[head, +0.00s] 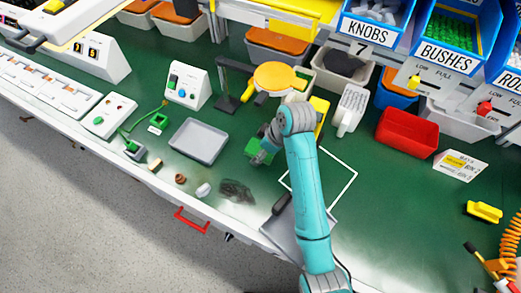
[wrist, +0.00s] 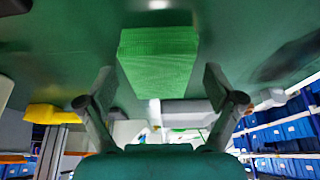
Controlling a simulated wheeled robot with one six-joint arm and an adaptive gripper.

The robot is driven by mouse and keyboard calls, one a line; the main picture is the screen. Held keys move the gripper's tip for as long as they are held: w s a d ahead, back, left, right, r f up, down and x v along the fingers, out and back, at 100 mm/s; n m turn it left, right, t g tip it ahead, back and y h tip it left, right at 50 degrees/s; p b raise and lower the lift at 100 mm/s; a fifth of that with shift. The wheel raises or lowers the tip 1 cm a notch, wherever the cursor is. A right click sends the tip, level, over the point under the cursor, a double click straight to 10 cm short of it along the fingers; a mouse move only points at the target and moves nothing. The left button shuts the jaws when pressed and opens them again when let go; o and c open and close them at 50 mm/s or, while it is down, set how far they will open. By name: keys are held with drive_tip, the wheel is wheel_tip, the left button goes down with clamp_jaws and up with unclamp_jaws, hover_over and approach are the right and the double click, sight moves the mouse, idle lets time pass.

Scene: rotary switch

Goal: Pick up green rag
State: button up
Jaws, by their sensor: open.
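The green rag (head: 254,146) lies on the dark green bench top, just right of the grey tray. My gripper (head: 264,157) is right at it in the head view and hides part of it. In the wrist view the rag (wrist: 158,58) is a bright green textured block ahead of my gripper (wrist: 158,82). The two fingers are spread wide, one toward each side of the rag. Nothing is held between them. I cannot tell whether a finger touches the rag.
A grey tray (head: 199,141) lies left of the rag. A black stand with an orange disc (head: 275,77) rises behind it. A yellow item (head: 319,113) and a white rack (head: 350,108) stand to the right. A dark rag-like patch (head: 237,191) lies in front.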

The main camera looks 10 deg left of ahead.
drive_tip(key=c, duration=1.1)
